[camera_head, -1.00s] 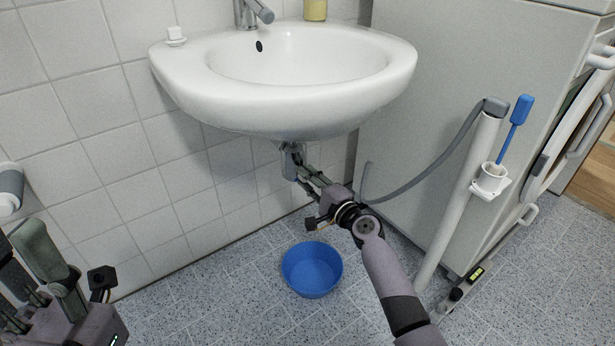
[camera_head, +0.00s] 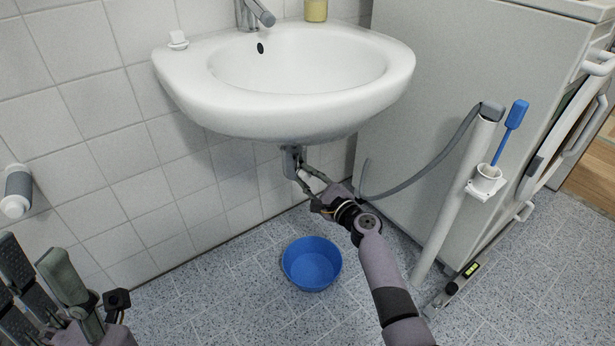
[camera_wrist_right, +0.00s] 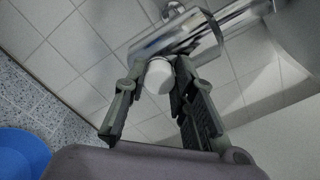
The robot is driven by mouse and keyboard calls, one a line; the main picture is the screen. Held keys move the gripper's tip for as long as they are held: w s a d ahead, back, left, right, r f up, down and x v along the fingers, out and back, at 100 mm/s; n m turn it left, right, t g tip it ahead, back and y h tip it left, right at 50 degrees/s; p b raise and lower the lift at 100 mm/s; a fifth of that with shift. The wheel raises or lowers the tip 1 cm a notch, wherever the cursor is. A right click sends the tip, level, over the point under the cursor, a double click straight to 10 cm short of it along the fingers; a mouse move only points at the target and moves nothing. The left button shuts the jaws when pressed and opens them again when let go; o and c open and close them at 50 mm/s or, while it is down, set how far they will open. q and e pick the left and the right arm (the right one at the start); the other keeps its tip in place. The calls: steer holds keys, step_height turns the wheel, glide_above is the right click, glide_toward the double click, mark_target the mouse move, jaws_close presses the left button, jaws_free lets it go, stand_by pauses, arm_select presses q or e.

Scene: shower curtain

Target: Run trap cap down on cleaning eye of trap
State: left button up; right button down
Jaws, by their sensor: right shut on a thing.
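The chrome trap (camera_head: 291,160) hangs under the washbasin, with its lower part behind my right gripper in the head view. In the right wrist view the trap (camera_wrist_right: 185,38) lies just beyond the fingertips. The trap cap (camera_wrist_right: 159,76) is white and round, between the two fingers at the trap's end. My right gripper (camera_head: 304,176) is shut on this cap; it also shows in the right wrist view (camera_wrist_right: 155,82). The cleaning eye is hidden behind the cap, so I cannot tell how far the cap sits on it. My left gripper (camera_head: 34,255) is open and empty at the lower left.
The white washbasin (camera_head: 290,115) is close above my right gripper. A blue bowl (camera_head: 312,264) stands on the floor below. A grey hose (camera_head: 425,180) and a white pipe (camera_head: 455,205) stand at the right beside the cabinet. Tiled wall lies behind.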

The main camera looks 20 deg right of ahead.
steer(key=shift+s+f, duration=0.1)
steer(key=shift+f, duration=0.15)
steer(key=shift+r+m+p, duration=0.1)
steer(key=shift+m+p, duration=0.45)
steer(key=shift+m, duration=0.35)
steer(key=c, duration=1.6)
jaws_free()
steer(key=shift+s+d, duration=0.1)
steer(key=shift+d, duration=0.05)
steer(key=o, duration=0.4)
steer(key=shift+r, duration=0.1)
steer(key=shift+c, duration=0.2)
steer(key=o, duration=0.6)
